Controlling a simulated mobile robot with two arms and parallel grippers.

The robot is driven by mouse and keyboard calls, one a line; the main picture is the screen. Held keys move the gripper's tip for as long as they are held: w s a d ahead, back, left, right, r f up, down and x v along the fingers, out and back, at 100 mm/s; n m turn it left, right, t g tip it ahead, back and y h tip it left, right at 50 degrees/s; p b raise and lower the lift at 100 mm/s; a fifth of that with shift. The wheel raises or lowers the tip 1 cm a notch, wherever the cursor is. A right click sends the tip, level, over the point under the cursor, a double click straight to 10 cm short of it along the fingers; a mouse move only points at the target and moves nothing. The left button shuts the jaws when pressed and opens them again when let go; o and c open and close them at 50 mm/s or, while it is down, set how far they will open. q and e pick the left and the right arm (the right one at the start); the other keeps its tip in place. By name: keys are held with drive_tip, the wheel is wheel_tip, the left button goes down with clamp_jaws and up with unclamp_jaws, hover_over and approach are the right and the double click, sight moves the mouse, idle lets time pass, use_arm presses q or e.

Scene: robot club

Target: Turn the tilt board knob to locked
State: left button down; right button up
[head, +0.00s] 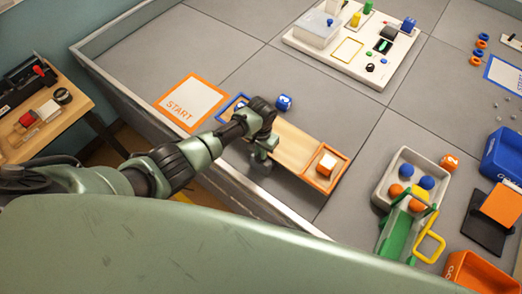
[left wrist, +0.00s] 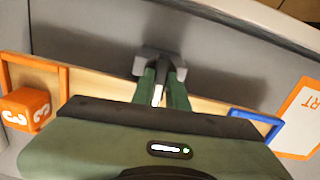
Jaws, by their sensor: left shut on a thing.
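The tilt board (head: 295,146) is a long wooden plank with an orange-framed right end and a blue-framed left end. It also shows in the left wrist view (left wrist: 90,88). My left gripper (head: 262,158) is at the board's near edge, pointing down. In the left wrist view its fingers (left wrist: 160,75) are closed on the knob, with a narrow pale piece (left wrist: 157,95) showing between them. The knob's markings and the side it points to are hidden. An orange cube (head: 327,163) sits in the orange frame, also seen in the wrist view (left wrist: 27,110). My right gripper is not in view.
A grey tray (head: 405,168) with balls is at right. A white control panel (head: 352,45) is at the back. A raised rim (head: 230,175) runs along the near edge.

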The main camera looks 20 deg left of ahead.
use_arm(q)
drive_tip(key=shift+m, duration=0.7)
drive_tip(key=c, duration=1.4)
unclamp_jaws()
drive_tip(key=shift+r, duration=0.1)
wheel_tip(320, 180, up, 8)
drive_tip(key=shift+f, duration=0.1)
